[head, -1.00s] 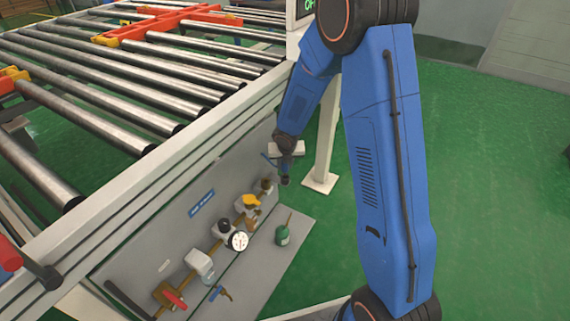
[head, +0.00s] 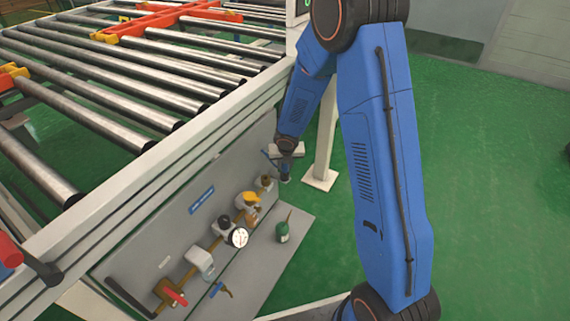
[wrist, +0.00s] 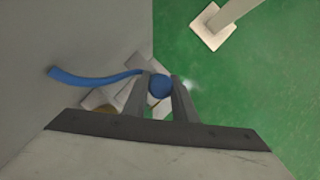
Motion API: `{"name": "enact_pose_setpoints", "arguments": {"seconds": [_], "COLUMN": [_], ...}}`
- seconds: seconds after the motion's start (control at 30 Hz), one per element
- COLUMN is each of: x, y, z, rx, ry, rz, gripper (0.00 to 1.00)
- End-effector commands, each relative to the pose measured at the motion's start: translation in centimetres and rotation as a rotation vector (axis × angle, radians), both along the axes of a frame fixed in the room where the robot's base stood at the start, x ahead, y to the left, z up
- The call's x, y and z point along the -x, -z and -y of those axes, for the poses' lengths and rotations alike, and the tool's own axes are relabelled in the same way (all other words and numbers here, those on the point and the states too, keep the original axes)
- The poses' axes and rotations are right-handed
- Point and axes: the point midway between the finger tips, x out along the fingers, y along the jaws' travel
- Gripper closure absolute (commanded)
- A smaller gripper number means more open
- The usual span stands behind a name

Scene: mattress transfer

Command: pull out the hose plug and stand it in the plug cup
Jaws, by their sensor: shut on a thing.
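My gripper (wrist: 160,100) is shut on the blue hose plug (wrist: 160,86), whose round top shows between the two fingers in the wrist view. A blue hose (wrist: 95,78) curves from it to the left, towards the grey panel. In the head view my gripper (head: 285,168) is at the far right end of the panel, beside the last brass fitting (head: 265,182), and the plug is mostly hidden there. Whether the plug touches the fitting I cannot tell. I cannot make out the plug cup for sure.
The grey panel (head: 165,235) carries a pipe with a gauge (head: 238,237), a yellow-topped valve (head: 249,198) and a red handle (head: 176,297). A green oil can (head: 283,232) stands on the ledge below. A white post (head: 325,140) rises close right of my gripper. The roller conveyor (head: 130,75) is above.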

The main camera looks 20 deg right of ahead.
Motion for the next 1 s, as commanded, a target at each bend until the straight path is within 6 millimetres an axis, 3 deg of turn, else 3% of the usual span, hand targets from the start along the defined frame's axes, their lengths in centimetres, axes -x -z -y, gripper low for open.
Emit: {"name": "enact_pose_setpoints", "arguments": {"seconds": [0.6, 0.63, 0.7, 1.0], "x": [0.0, 0.0, 0.0, 0.0], "y": [1.2, 1.2, 1.2, 1.2], "z": [0.0, 0.0, 0.0, 0.0], "rx": [-0.001, -0.001, -0.001, -0.001], "ry": [0.0, 0.0, 0.0, 0.0], "rz": [0.0, 0.0, 0.0, 0.0], "gripper": [0.99, 0.73, 0.56, 0.53]}}
